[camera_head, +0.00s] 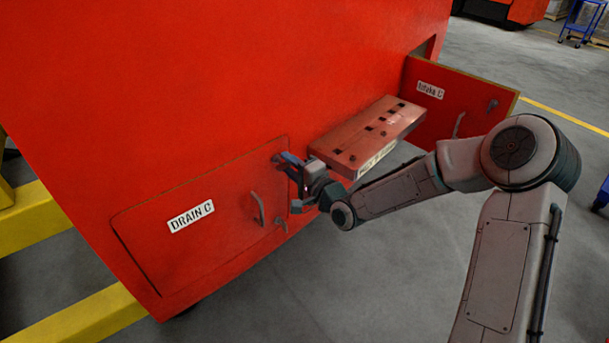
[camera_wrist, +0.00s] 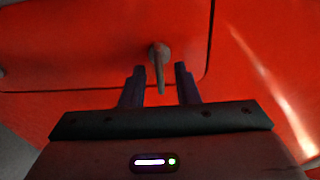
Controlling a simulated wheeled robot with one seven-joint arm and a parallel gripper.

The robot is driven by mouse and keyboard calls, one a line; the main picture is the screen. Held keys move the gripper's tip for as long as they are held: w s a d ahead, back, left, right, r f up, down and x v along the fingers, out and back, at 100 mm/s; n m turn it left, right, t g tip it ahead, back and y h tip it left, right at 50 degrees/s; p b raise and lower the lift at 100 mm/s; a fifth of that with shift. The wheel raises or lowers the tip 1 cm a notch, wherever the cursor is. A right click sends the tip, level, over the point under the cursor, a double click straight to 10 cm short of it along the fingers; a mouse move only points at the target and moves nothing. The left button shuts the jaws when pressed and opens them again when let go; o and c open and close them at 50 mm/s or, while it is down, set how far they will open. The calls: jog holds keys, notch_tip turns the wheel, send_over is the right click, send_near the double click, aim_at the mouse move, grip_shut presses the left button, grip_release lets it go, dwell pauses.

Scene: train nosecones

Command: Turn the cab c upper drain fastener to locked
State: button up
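The red DRAIN C panel (camera_head: 165,245) lies closed against the red cab face. Its upper fastener (camera_head: 277,158) is at the panel's upper right corner, partly hidden by my gripper (camera_head: 291,163) in the head view. In the wrist view the grey fastener (camera_wrist: 158,52) has a round base and a lever pointing down the picture. My gripper (camera_wrist: 160,68) is open, with one dark finger on each side of the lever. Gaps show on both sides, so the fingers look apart from it. The lower fastener (camera_head: 281,223) is at the panel's lower right corner.
A curved handle (camera_head: 259,208) sits on the panel's right part. A red slab with dark square holes (camera_head: 375,130) juts out close above my wrist. The Intake C panel (camera_head: 460,100) stands swung open at right. Yellow beams (camera_head: 80,320) lie below left. Grey floor is clear below.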

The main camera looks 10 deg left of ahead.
jog(key=v, duration=1.3)
jog(key=shift+s, duration=0.1)
jog(key=s+d+f+n+g+h+p, duration=0.1)
jog(key=d+f+n+h, duration=0.15)
jog(key=d+h, duration=0.4)
jog(key=d+f+n+g+h+p, duration=0.1)
jog(key=d+n+g+h, duration=0.15)
jog(key=d+h, duration=0.35)
jog(key=s+d+r+g, duration=0.1)
jog(key=s+d+r, duration=0.2)
jog(key=s, duration=0.3)
jog(key=s+d+r+n+g+h, duration=0.1)
jog(key=s+d+r+g, duration=0.1)
jog(key=s+d+r, duration=0.2)
jog(key=s+d+r+n+g+h+p, duration=0.1)
jog(key=s+d+r, duration=0.2)
jog(key=s, duration=0.5)
jog(key=shift+v, duration=0.85)
jog(key=shift+d, duration=0.1)
